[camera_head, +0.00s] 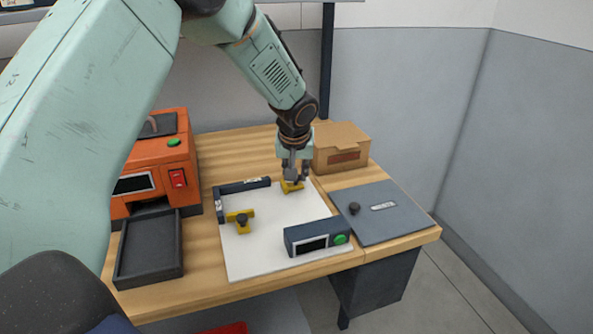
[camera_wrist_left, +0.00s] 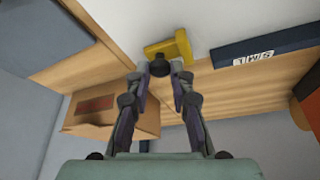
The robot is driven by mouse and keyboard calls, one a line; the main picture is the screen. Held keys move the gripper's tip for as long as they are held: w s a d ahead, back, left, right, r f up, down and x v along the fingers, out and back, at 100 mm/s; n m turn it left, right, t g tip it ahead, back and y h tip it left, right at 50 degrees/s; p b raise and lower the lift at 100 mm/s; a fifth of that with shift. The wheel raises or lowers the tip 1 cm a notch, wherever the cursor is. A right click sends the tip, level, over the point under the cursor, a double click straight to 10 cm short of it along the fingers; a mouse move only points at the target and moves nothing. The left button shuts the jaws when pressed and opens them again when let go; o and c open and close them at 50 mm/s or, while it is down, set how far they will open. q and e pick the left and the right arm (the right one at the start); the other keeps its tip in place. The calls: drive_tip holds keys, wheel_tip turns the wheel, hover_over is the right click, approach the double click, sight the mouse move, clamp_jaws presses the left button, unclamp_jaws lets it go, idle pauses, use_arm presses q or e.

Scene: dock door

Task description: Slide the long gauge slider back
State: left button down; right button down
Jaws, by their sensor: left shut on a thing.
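A white board (camera_head: 268,255) lies on the wooden table. At its back left corner, dark bars form an L: a longer back bar (camera_head: 245,186) and a short left bar (camera_head: 219,207). A yellow slider (camera_head: 291,187) sits at the board's back edge, right of the back bar; it also shows in the wrist view (camera_wrist_left: 183,45). My left gripper (camera_head: 293,172) reaches down onto it, its fingers closed on the slider's black knob (camera_wrist_left: 160,67). A second yellow slider (camera_head: 236,214) with a black knob stands near the left bar. My right gripper is not in view.
A dark box with a display and green button (camera_head: 316,238) sits at the board's front right. A grey plate (camera_head: 385,225) with a knob lies to the right. A cardboard box (camera_head: 340,146) stands behind. An orange machine (camera_head: 180,150) and black tray (camera_head: 150,250) are left.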

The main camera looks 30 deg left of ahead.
use_arm(q)
drive_tip(key=shift+w, duration=0.15)
drive_tip(key=c, duration=1.5)
unclamp_jaws()
drive_tip(key=o, duration=0.4)
drive_tip(key=shift+w+d+f, duration=0.1)
drive_tip(key=shift+w+f, duration=0.1)
drive_tip(key=shift+w, duration=0.05)
drive_tip(key=shift+c, duration=0.2)
drive_tip(key=shift+s+r, duration=0.2)
drive_tip(key=shift+s, duration=0.15)
drive_tip(key=shift+s+r, duration=0.1)
drive_tip(key=shift+r, duration=0.5)
drive_tip(key=v, duration=1)
drive_tip(key=shift+r, duration=0.25)
drive_tip(key=shift+s, duration=0.25)
